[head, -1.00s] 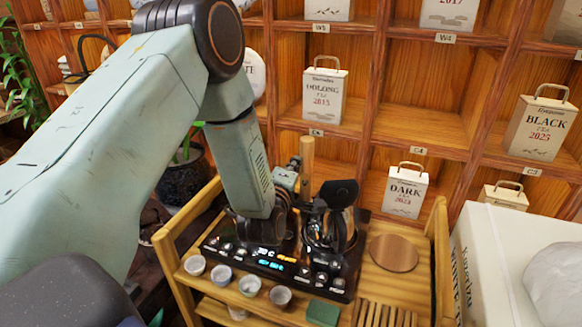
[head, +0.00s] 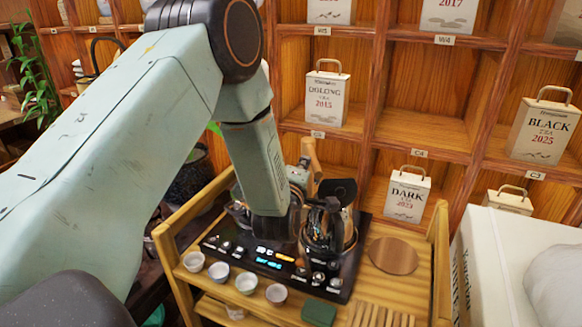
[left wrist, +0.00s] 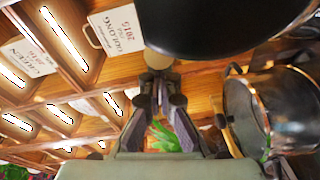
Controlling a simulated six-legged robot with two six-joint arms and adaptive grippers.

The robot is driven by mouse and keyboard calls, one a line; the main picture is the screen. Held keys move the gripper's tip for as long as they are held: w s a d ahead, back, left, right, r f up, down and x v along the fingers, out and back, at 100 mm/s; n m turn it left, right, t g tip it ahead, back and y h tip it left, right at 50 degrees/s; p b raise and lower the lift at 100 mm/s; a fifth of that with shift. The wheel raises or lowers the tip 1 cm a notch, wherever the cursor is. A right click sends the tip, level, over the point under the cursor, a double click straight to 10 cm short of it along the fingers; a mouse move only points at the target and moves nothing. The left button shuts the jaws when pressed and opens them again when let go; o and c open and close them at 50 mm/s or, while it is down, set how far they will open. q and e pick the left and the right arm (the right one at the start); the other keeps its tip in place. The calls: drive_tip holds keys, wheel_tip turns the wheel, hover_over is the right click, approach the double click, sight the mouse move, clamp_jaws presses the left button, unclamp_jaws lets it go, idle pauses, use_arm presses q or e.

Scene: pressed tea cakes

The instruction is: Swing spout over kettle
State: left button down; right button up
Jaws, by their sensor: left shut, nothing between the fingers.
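A black tea stove (head: 270,255) with a lit display stands on the wooden tea table. A glass kettle (head: 345,235) with a black lid sits on its right side; a similar glass vessel shows at the right in the left wrist view (left wrist: 280,115). A wooden-tipped post (head: 309,152), perhaps the spout's handle, leans behind the stove. My left gripper (left wrist: 157,82) is shut and empty, its fingertips close to a round wooden end (left wrist: 158,60); contact is unclear. In the head view my left forearm hides most of it and the stove's left side. The spout itself is not clearly visible.
Several small cups (head: 246,283) line the table's front. A round wooden coaster (head: 393,256), a green block (head: 319,313) and a slatted rack (head: 380,315) lie to the right. Shelves with tea boxes (head: 407,194) stand close behind. A white box (head: 510,262) stands at right.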

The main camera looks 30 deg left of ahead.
sight(318, 164)
use_arm(q)
drive_tip(key=shift+w+d, duration=0.1)
drive_tip(key=shift+w+d+f+b, duration=0.1)
drive_tip(key=shift+w+d+b, duration=0.55)
drive_tip(key=shift+d, duration=0.25)
drive_tip(key=shift+w+d, duration=0.15)
drive_tip(key=shift+d, duration=0.05)
drive_tip(key=shift+w+d, duration=0.1)
drive_tip(key=shift+d, duration=0.05)
